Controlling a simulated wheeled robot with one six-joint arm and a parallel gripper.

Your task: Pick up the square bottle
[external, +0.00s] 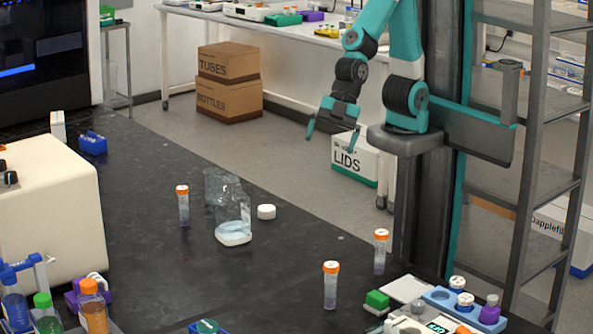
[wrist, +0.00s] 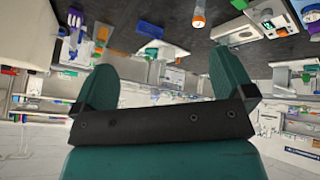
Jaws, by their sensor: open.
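I cannot make out the bottle in the wrist view.
Orange-capped tubes stand left (external: 183,208) of the bottle and right (external: 331,287) and (external: 380,252) of it. A cream machine (external: 50,210) is at the left. Colored bottles (external: 93,308) crowd the lower left. A blue rack (external: 458,302) is lower right. Bench around the bottle is mostly clear.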

